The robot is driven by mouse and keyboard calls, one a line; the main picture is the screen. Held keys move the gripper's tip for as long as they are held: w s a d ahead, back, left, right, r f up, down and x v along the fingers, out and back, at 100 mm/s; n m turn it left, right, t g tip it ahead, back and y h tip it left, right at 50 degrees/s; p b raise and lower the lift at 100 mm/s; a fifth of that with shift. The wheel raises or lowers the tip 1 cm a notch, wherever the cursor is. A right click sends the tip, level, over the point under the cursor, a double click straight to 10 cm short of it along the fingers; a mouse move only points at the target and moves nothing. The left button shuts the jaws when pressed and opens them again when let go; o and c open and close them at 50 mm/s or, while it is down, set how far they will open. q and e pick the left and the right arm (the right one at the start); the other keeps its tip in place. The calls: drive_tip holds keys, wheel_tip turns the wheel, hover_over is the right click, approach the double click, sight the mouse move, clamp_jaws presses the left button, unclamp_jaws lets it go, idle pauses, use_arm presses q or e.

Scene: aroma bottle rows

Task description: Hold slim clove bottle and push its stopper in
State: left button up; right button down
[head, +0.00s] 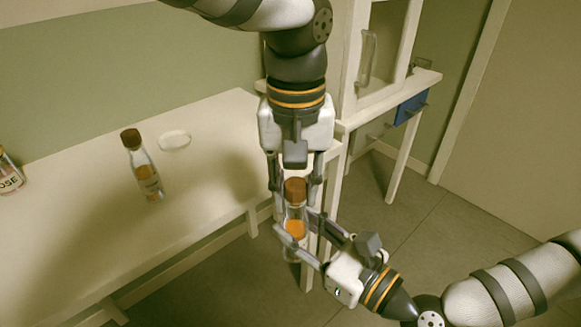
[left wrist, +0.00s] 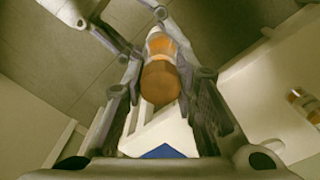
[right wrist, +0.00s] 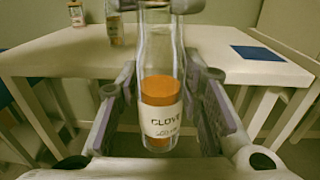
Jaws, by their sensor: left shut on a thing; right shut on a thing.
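The slim clove bottle (head: 296,229) is clear glass with orange contents and stands nearly upright in the air in front of the table. Its brown stopper (head: 295,188) is at the bottle's mouth; how deep it sits I cannot tell. My left gripper (head: 297,185) comes from above and is shut on the stopper, which also shows in the left wrist view (left wrist: 160,82). My right gripper (head: 297,228) comes from the lower right and is shut on the bottle's body. The right wrist view shows the bottle's "CLOVE" label (right wrist: 161,121); the bottle's top is cut off there.
Another brown-stoppered bottle (head: 149,178) stands on the white table (head: 215,160), near a pale round disc (head: 174,139). A bottle labelled "OSE" (head: 9,178) is at the left edge. The floor below the grippers is clear.

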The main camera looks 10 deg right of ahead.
use_arm(q)
drive_tip(key=shift+f, duration=0.55)
drive_tip(key=o, duration=1.1)
wheel_tip(320, 180, up, 12)
drive_tip(key=shift+r, duration=0.1)
drive_tip(key=shift+a, duration=0.1)
